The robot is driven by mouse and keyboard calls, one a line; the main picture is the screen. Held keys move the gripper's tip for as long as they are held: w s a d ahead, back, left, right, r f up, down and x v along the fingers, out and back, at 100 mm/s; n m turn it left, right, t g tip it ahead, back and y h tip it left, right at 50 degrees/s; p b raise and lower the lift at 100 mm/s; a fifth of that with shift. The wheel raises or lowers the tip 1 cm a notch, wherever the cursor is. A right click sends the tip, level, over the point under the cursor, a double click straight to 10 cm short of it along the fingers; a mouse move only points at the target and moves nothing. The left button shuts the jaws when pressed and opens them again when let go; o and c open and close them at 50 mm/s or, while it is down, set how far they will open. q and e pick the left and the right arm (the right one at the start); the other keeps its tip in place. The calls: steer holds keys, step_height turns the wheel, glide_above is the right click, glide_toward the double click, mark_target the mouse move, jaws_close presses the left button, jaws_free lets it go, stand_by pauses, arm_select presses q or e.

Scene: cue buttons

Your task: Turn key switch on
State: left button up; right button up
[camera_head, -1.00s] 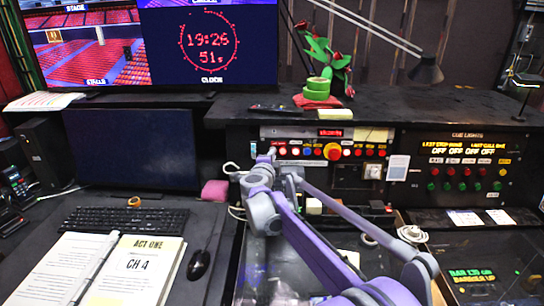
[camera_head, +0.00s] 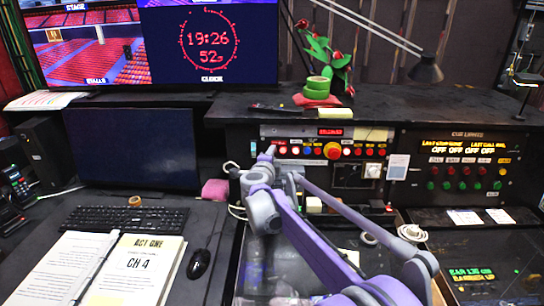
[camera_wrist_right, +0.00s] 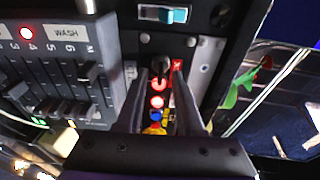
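In the right wrist view, a small black key switch (camera_wrist_right: 160,66) sits on the dark panel at the top of a column of lit buttons. My right gripper (camera_wrist_right: 160,72) has its two dark fingers apart, one on each side of the switch. I cannot tell whether they touch it. In the head view, my right gripper (camera_head: 269,154) is at the left end of the button row on the console panel (camera_head: 350,133), and it hides the key switch there. My left gripper is not in view.
In the wrist view, a slider panel (camera_wrist_right: 60,75) is on the left and a teal rocker switch (camera_wrist_right: 175,15) above. A desk lamp (camera_head: 427,70) stands behind.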

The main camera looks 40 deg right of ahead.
steer(key=v, duration=1.1)
steer(key=shift+b, duration=0.35)
steer(key=shift+r, duration=0.1)
steer(key=a+r+n+t+y+p, duration=0.1)
steer(key=a+r+n+t+y, duration=0.1)
steer(key=a+n+t+y, duration=0.7)
steer(key=s+a+f+n+g+y, duration=0.2)
steer(key=s+a+f+n+g, duration=0.1)
steer(key=a+n, duration=0.3)
steer(key=s+a+f+n+g+y, duration=0.2)
steer(key=s+a+f+n, duration=0.15)
steer(key=a, duration=0.35)
steer(key=s+f+n+g+p, duration=0.2)
steer(key=s+f+n+g, duration=0.7)
steer(key=s+f, duration=0.8)
steer(key=s+a, duration=0.1)
steer(key=s, duration=0.2)
steer(key=shift+s+f+h, duration=0.15)
steer(key=shift+f+h, duration=0.15)
steer(key=shift+f, duration=0.05)
